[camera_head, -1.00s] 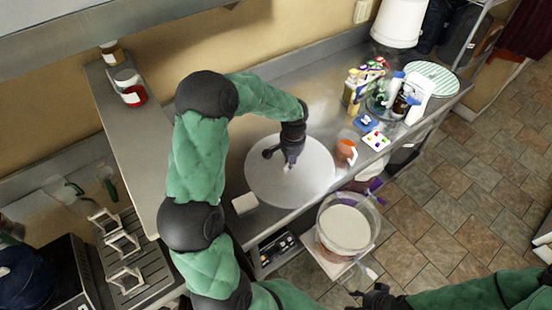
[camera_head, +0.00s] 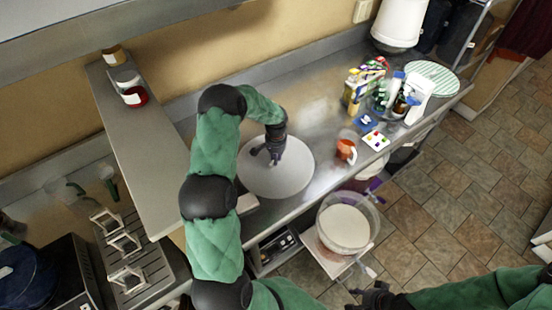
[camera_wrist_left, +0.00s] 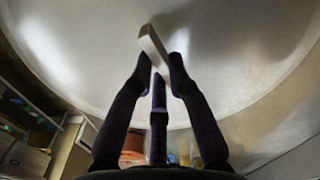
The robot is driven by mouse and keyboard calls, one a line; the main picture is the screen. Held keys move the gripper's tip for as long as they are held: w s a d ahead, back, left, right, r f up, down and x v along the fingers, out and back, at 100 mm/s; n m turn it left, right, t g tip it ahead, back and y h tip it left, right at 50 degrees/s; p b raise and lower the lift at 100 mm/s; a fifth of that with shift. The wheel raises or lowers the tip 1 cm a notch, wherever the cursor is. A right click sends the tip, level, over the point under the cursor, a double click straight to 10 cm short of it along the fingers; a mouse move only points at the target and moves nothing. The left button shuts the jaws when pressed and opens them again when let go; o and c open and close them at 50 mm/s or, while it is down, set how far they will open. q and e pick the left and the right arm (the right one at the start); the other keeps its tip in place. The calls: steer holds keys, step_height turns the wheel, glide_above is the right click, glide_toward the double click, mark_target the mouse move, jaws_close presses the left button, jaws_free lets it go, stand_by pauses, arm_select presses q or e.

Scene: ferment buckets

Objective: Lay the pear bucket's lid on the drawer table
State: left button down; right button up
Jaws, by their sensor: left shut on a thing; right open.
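The round pale grey lid (camera_head: 285,180) is over the drawer table (camera_head: 312,102), towards its left end and near the front edge. My left gripper (camera_head: 273,155) is shut on the lid's small pale handle (camera_wrist_left: 152,45). The lid fills most of the left wrist view. It looks about level; I cannot tell whether it touches the tabletop. An open bucket (camera_head: 343,228) with pale contents stands on a stand in front of the table. My right gripper (camera_head: 373,297) is open and empty at the bottom edge, in front of the bucket.
An orange-red mug (camera_head: 346,150) stands right of the lid. Behind it are colored cards (camera_head: 376,140), bottles and a white spray bottle (camera_head: 418,98). A white block (camera_head: 247,204) lies by the table's front left. An open drawer (camera_head: 276,247) is below. The back middle of the tabletop is clear.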

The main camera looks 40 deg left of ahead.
arm_select(q)
steer(key=shift+w+a+f, duration=0.1)
steer(key=shift+w+f, duration=0.05)
steer(key=shift+f, duration=0.3)
steer(key=shift+f+b, duration=0.45)
steer(key=shift+b, duration=0.05)
steer(key=c, duration=1.6)
jaws_free()
steer(key=shift+f, duration=0.1)
steer(key=o, duration=0.4)
